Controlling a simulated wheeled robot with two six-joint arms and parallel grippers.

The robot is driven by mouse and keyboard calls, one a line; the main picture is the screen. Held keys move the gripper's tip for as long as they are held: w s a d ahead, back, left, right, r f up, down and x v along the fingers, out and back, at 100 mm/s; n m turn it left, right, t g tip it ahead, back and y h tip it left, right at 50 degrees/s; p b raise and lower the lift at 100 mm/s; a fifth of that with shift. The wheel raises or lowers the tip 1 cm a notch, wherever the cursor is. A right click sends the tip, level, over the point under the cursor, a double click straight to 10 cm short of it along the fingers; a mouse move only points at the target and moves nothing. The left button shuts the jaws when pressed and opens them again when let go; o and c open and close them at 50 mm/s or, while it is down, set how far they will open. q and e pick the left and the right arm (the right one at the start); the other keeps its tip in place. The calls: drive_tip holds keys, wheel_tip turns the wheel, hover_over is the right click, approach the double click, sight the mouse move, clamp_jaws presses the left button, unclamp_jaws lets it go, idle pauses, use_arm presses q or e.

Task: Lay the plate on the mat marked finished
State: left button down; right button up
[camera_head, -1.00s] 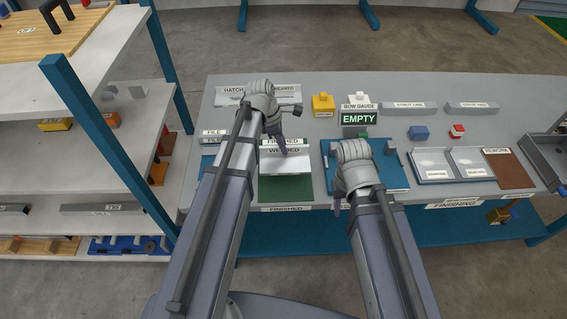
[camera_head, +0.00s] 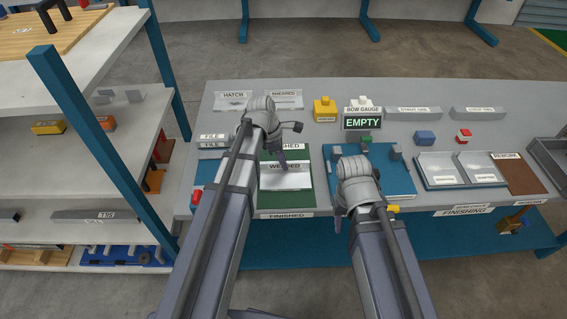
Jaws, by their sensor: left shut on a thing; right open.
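The blue fixture (camera_head: 405,184) with grey blocks is right of the mat, with an EMPTY display (camera_head: 362,123) behind it. Clear trays (camera_head: 436,168) and a brown REWORK mat (camera_head: 519,175) lie further right. A shelf rack (camera_head: 90,120) stands at the left.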

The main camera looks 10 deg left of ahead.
use_arm(q)
drive_tip(key=shift+f, duration=0.2)
drive_tip(key=c, duration=0.9)
unclamp_jaws()
drive_tip(key=shift+r, duration=0.2)
drive_tip(key=w+p+v, duration=0.1)
drive_tip(key=p+v, duration=1.1)
drive_tip(key=shift+s+d+f+m+g+y, duration=0.15)
drive_tip(key=shift+s+d+m+y, duration=0.55)
drive_tip(key=shift+s+d+m, duration=2.65)
drive_tip(key=shift+s+d+f+m+g+y, duration=0.15)
drive_tip(key=shift+s+d+m+y, duration=0.7)
drive_tip(key=shift+s+m, duration=2.95)
drive_tip(key=shift+s+d+f+m+g+y, duration=0.15)
drive_tip(key=shift+s+d+m+y, duration=0.4)
drive_tip(key=shift+s+d+m, duration=3.15)
